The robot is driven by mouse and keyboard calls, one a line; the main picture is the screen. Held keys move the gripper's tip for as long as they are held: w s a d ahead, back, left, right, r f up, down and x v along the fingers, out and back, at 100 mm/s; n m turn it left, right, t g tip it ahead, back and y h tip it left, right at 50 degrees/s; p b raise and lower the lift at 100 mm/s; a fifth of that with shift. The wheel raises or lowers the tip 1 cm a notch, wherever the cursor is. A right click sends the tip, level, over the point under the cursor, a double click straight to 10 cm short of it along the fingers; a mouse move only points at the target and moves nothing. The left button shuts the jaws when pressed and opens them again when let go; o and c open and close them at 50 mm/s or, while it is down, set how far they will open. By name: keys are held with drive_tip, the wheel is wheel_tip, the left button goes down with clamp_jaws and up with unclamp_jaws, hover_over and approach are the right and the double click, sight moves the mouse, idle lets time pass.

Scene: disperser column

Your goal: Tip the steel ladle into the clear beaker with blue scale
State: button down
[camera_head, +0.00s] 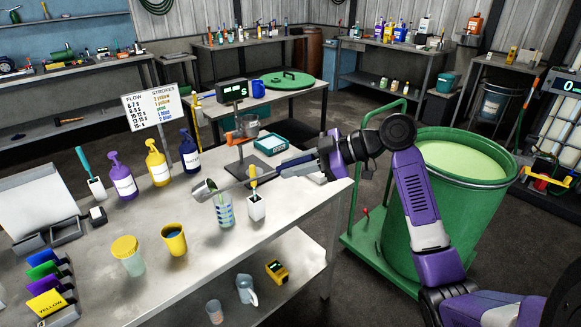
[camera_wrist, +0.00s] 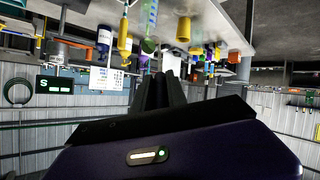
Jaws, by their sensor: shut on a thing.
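My gripper (camera_head: 296,165) is shut on the handle of the steel ladle (camera_head: 204,190), which reaches left from it over the table. The ladle's bowl is tilted, at the rim of the clear beaker with blue scale (camera_head: 222,211); I cannot tell if they touch. The beaker stands upright on the steel table, with a greenish tint inside. In the wrist view, which is upside down, my gripper's fingers (camera_wrist: 160,90) point toward the beaker (camera_wrist: 151,14). Any flow from the bowl is too small to make out.
A white pot with a yellow-handled tool (camera_head: 257,208) stands just right of the beaker. A large green drum (camera_head: 455,190) is on the right. The table's front right is bare.

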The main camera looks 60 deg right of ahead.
drive_tip(key=shift+s+d+f+b, duration=0.3)
drive_tip(key=shift+d+f+b, duration=0.05)
drive_tip(key=shift+f+b, duration=0.05)
drive_tip(key=shift+f+t, duration=0.1)
drive_tip(key=shift+t, duration=0.2)
wheel_tip(320, 180, down, 5)
drive_tip(key=s+d+m+t+y+b, duration=0.1)
drive_tip(key=s+d+t+b, duration=0.1)
drive_tip(key=b, duration=0.6)
drive_tip(key=shift+f+y, duration=0.2)
drive_tip(key=shift+y, duration=0.2)
idle(1.4)
drive_tip(key=shift+s+d+f+m+t+y+b, duration=0.2)
drive_tip(key=shift+f+t+b, duration=0.25)
drive_tip(key=shift+f+b, duration=0.8)
drive_tip(key=shift+s+d+f+m+t+y+b, duration=0.15)
drive_tip(key=shift+s+f+t+b, duration=0.35)
drive_tip(key=shift+b, duration=1.3)
drive_tip(key=shift+w+d+f+m+t+y+b, duration=0.15)
drive_tip(key=shift+f+t+b, duration=0.2)
drive_tip(key=shift+f+b, duration=1)
drive_tip(key=shift+s+f+t+b, duration=0.1)
drive_tip(key=shift+f+t+b, duration=0.55)
drive_tip(key=shift+b, duration=1.1)
